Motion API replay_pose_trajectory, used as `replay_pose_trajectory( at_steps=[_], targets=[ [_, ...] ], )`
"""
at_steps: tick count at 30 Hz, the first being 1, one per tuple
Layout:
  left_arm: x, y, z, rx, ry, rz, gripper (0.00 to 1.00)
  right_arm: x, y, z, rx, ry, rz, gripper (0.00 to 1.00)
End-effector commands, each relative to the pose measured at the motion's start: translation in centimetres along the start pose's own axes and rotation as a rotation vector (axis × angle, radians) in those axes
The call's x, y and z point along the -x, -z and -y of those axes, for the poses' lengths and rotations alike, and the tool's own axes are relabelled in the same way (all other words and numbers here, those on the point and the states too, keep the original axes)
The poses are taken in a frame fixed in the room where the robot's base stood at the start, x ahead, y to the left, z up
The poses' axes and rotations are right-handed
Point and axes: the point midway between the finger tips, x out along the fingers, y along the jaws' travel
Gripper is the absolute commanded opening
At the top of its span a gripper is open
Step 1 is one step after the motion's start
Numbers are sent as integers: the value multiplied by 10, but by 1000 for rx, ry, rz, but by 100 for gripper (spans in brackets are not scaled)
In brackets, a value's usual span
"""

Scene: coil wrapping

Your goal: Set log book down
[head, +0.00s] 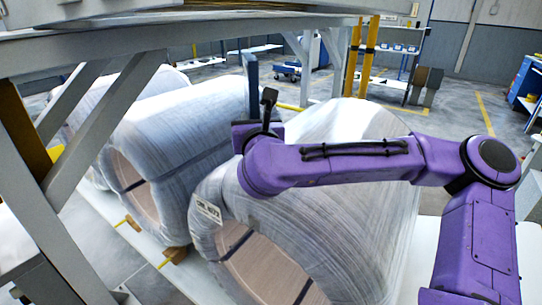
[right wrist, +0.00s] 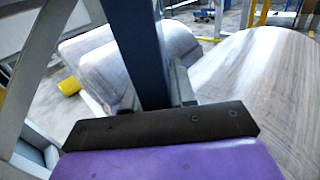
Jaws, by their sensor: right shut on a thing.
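My right gripper (right wrist: 155,97) is shut on a dark blue, flat thing, which I take to be the log book (right wrist: 144,45). In the right wrist view it stands edge-on between the two grey fingers and runs up out of the picture. In the head view the log book (head: 251,72) sticks up beyond the end of my purple right arm, in front of a wrapped coil. The fingers are mostly hidden there by the wrist. No surface can be seen touching the book. My left gripper is not in view.
A large film-wrapped coil (head: 350,225) with a white label (head: 208,211) lies under my right arm. Another wrapped coil (head: 185,115) lies to its left. A grey steel frame (head: 110,115) crosses the left and top. Yellow posts (head: 369,50) and a shelf (head: 398,48) stand behind.

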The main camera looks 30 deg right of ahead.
Motion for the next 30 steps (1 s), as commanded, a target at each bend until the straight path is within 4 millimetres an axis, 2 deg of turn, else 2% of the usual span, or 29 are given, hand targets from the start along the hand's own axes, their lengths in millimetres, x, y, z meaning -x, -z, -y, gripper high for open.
replay_pose_trajectory(
  at_steps=[1, 6, 9, 12, 16, 22, 30],
  targets=[
    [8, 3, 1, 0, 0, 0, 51, -13, 4, 12, -3, 9, -8, 0],
    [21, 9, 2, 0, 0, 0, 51, -52, 27, 44, -1, 8, -7, 0],
    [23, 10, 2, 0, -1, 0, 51, -67, 53, 54, 2, 3, -7, 0],
    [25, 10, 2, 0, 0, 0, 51, -77, 68, 61, 1, 1, -2, 0],
    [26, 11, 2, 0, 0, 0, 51, -85, 80, 66, 0, -1, -1, 0],
    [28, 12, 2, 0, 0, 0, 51, -90, 114, 68, 2, -3, -1, 0],
    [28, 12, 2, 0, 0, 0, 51, -89, 117, 68, -1, -4, 2, 0]
  ],
)
